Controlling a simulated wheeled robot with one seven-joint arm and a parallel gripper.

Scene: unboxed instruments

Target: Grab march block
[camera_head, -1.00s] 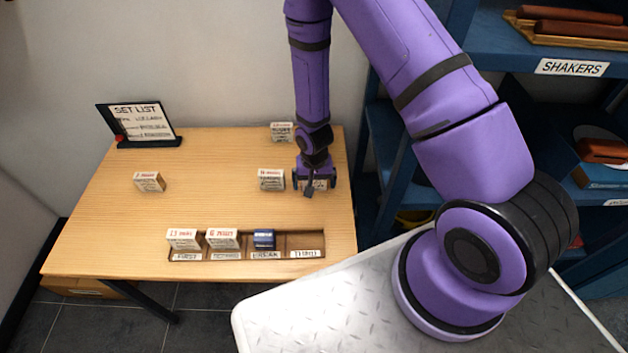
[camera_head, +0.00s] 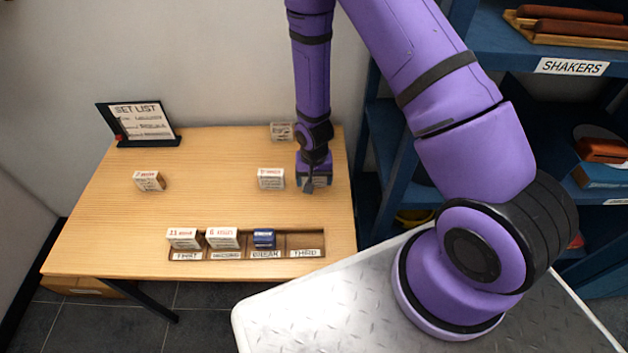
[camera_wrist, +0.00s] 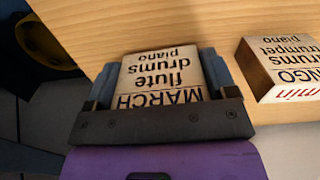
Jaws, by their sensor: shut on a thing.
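The march block, a pale block with black lettering reading MARCH, flute, drums, piano, is in the wrist view (camera_wrist: 160,78). It lies between the two fingers of my gripper (camera_wrist: 160,85), which are shut on it from both sides. In the head view my gripper (camera_head: 313,180) points down at the right part of the table. There the block is mostly hidden by the gripper. I cannot tell whether the block touches the table.
Another block (camera_wrist: 285,68) ending in "NGO" is close by; more blocks stand at the back (camera_head: 281,131), middle (camera_head: 271,179) and left (camera_head: 149,181). The tray (camera_head: 312,240) holds two white blocks and a blue one; its THIRD slot is empty. A set-list sign (camera_head: 140,122) stands at back left.

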